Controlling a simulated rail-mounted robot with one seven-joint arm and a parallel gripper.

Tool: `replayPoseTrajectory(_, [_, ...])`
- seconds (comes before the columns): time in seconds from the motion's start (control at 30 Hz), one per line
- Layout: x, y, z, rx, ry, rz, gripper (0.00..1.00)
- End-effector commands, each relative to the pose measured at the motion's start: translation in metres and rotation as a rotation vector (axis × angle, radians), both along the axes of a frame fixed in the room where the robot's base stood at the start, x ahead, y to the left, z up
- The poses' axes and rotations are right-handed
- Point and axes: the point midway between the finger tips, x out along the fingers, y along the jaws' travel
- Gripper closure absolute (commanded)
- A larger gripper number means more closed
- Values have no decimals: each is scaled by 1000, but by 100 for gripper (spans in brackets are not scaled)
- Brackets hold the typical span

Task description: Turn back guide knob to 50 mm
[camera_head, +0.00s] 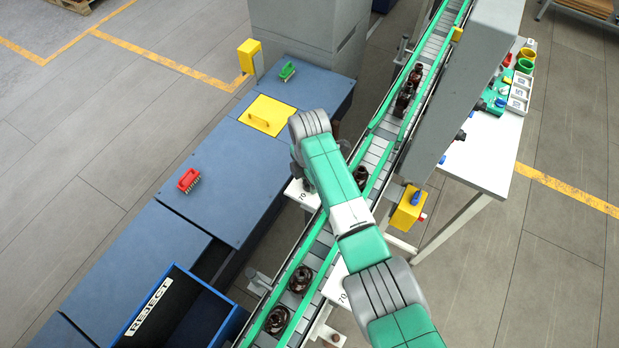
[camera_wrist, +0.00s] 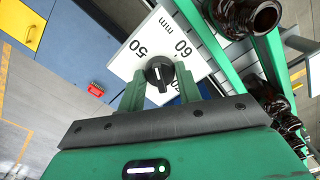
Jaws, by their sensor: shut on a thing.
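In the wrist view, a round black knob (camera_wrist: 159,73) with a pale pointer line sits on a white dial plate (camera_wrist: 125,65) marked 50, 60 and mm. The 50 is up and left of the knob, the 60 up and right. The line runs roughly up and down the picture, between the two numbers; its exact reading is unclear. My gripper (camera_wrist: 160,88) has its green fingers on either side of the knob and is shut on it. In the head view my arm hides the gripper and knob; a white plate marked 70 (camera_head: 302,194) shows beside the arm.
The conveyor (camera_head: 321,243) carries several amber bottles (camera_head: 301,279) between green guide rails. A second plate marked 70 (camera_head: 338,287) is nearer.

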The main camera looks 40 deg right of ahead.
Motion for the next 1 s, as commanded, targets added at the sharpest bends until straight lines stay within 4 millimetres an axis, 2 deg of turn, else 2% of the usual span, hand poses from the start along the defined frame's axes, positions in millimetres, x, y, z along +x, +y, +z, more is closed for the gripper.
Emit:
replayPoseTrajectory(0.5, [0,0,2,0,-1,397,89])
replayPoseTrajectory(1.0, [1,0,2,0,-1,529,89])
